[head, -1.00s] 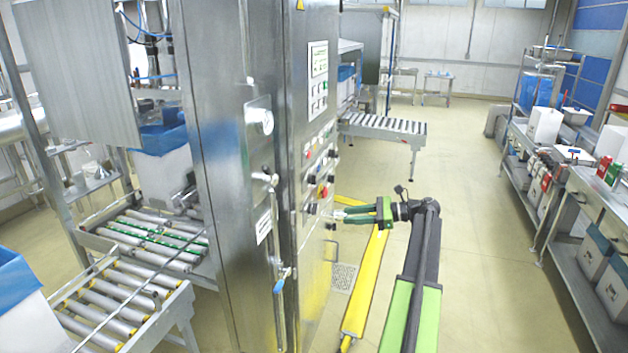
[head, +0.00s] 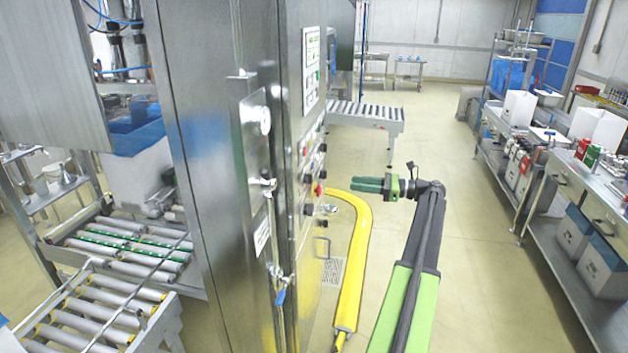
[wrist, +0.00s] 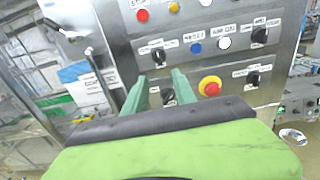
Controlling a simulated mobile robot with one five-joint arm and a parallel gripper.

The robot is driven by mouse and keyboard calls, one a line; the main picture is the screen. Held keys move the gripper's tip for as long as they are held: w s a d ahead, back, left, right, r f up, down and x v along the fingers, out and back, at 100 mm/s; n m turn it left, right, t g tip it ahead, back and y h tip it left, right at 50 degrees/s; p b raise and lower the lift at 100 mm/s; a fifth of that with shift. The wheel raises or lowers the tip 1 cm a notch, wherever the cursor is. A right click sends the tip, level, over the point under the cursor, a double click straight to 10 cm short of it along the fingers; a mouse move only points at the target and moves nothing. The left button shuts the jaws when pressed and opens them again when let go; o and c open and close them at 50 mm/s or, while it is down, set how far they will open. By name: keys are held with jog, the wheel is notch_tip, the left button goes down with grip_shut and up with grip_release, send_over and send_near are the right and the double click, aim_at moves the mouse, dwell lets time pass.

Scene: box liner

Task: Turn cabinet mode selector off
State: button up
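The steel cabinet (head: 230,150) stands left of centre in the head view, its control panel seen at a steep angle. In the wrist view, the panel (wrist: 215,65) faces me with several black selector knobs. One black knob (wrist: 168,97) shows between my fingers, partly hidden by them. Others sit at upper left (wrist: 157,54), upper right (wrist: 260,35) and right (wrist: 253,78). Their labels are too blurred to tell which is the mode selector. My gripper (wrist: 158,88) is open and empty. In the head view my gripper (head: 355,184) is apart from the panel, to its right.
A red emergency button with a yellow collar (wrist: 210,86) is right of my fingers. Roller conveyors (head: 110,290) are at left, a loaded bench (head: 570,190) at right. The aisle floor is clear.

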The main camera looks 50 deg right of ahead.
aim_at(309, 179)
jog(key=x, duration=1.4)
jog(key=shift+a, duration=0.2)
jog(key=shift+r, duration=0.1)
grip_shut()
